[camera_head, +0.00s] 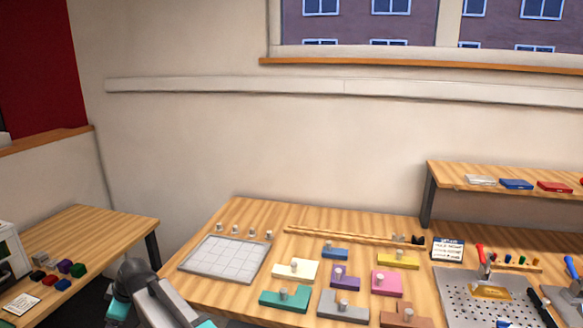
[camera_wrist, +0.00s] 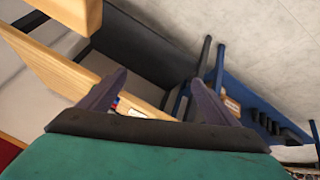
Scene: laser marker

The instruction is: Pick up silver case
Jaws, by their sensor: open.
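A flat silver-grey case (camera_head: 480,180) lies on the raised wooden shelf at the right of the head view, left of a blue case (camera_head: 516,184) and a red case (camera_head: 555,187). My gripper (camera_wrist: 158,78) shows in the wrist view with its two dark fingers spread apart and nothing between them. It is far from the silver case, which I cannot make out in the wrist view. Part of my arm shows at the bottom left of the head view.
The wooden workbench (camera_head: 222,222) holds a grey grid plate (camera_head: 222,260), several coloured blocks with knobs, and a perforated metal plate (camera_head: 455,292) with tools. A wooden side table (camera_head: 112,228) with small coloured blocks stands at left. The wrist view shows blue shelving (camera_wrist: 247,100).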

